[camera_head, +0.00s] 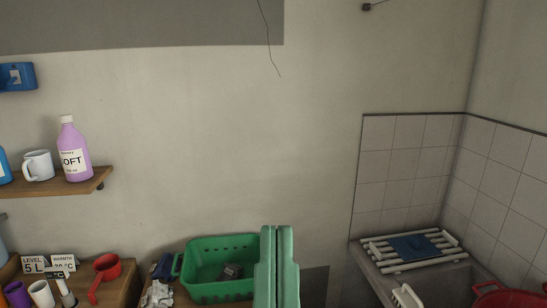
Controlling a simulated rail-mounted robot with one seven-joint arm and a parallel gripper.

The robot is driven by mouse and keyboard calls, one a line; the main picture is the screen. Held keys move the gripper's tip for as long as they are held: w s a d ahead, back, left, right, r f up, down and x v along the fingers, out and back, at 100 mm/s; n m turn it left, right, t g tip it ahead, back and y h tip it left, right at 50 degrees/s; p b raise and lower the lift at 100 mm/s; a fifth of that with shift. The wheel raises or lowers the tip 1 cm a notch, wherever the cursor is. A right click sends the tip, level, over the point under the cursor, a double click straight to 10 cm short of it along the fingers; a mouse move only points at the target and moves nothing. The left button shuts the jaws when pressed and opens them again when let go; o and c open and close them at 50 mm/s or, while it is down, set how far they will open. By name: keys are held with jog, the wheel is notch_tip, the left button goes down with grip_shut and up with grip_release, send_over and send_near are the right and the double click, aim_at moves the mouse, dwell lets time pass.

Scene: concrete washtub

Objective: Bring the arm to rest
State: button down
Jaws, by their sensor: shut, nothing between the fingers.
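My gripper (275,232) is at the bottom middle of the head view, its pale green fingers pointing up and pressed together. It is shut with nothing between the fingers. It stands in front of the right end of a green basket (213,240) and hides part of it. I cannot tell the gap between gripper and basket. The rest of my arm is below the frame.
The basket holds a small dark item. A shelf (62,184) holds a lilac bottle (72,150) and white mug (38,166). Right are a slatted rack (388,265) and red basin (510,298). The middle wall is bare.

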notch_tip(320, 180, up, 30)
jog(key=p, duration=2.5)
jog(key=shift+a+f+p, duration=0.15)
jog(key=shift+a+p, duration=0.05)
jog(key=shift+p, duration=0.2)
